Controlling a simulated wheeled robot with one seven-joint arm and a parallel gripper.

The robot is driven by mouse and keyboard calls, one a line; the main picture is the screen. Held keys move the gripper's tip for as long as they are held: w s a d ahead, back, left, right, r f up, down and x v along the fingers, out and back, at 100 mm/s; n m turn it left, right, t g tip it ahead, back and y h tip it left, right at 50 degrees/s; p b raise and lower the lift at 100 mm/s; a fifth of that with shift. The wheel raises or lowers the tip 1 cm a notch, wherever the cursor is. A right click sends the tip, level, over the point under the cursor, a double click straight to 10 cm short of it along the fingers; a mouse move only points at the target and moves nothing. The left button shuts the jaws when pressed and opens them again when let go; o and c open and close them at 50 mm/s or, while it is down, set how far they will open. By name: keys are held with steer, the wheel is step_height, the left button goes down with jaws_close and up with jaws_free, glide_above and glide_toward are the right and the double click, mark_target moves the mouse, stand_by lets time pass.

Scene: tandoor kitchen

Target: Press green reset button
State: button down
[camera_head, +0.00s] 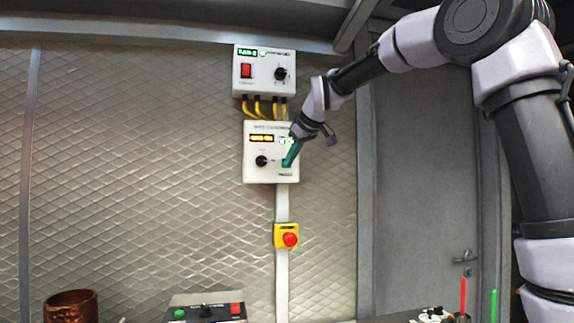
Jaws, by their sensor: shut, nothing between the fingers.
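A white control box (257,174) is mounted on the quilted metal wall, with a lit amber display and a black knob. My gripper (287,163) is shut, with nothing held. Its teal fingers point down and left over the right part of this box, beside the knob. They cover that part of the box face, so any green button there is hidden. I cannot tell whether the tips touch the box. A small green button (180,313) shows on a separate dark-topped panel at the bottom of the view; its label is too small to read.
Another white box (262,84) with a red switch and knob hangs above, joined by yellow cables (264,109). A red emergency button (290,240) on a yellow housing sits below. A copper pot (71,306) stands at bottom left. A grey door (425,180) is at right.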

steer(key=shift+s, duration=0.25)
steer(key=s, duration=0.1)
steer(key=s+d, duration=0.1)
steer(key=s, duration=0.2)
steer(key=shift+s+d, duration=0.25)
steer(key=shift+s, duration=0.15)
steer(key=shift+s, duration=0.1)
stand_by(0.8)
